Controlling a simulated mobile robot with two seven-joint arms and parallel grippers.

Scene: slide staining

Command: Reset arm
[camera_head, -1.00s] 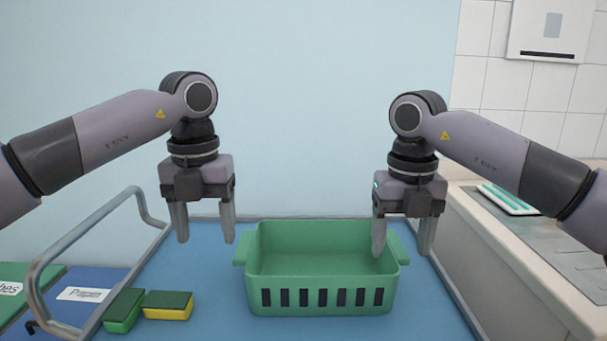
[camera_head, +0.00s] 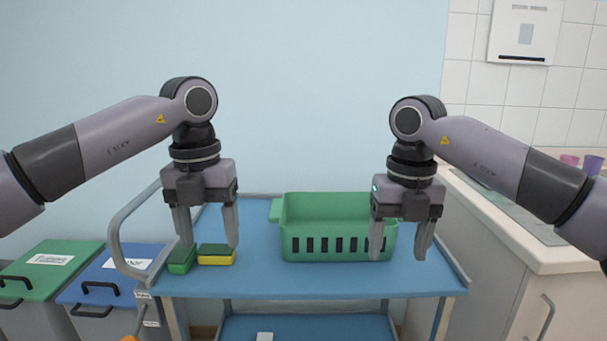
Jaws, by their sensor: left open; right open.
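My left gripper (camera_head: 207,240) is open and empty, pointing down at the left. In the picture its fingers overlap the left part of the blue cart top, in front of two sponges. My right gripper (camera_head: 400,243) is open and empty, pointing down in front of the right end of the green basket (camera_head: 325,212). Its fingers hide part of the basket's right side. Both arms hang at about the same height.
The blue cart (camera_head: 250,284) has a metal handle (camera_head: 117,243) at left and a lower shelf. A green sponge (camera_head: 181,262) and a yellow-green sponge (camera_head: 215,258) lie on it. Green (camera_head: 40,275) and blue (camera_head: 105,290) bins stand left. A counter (camera_head: 530,244) stands right.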

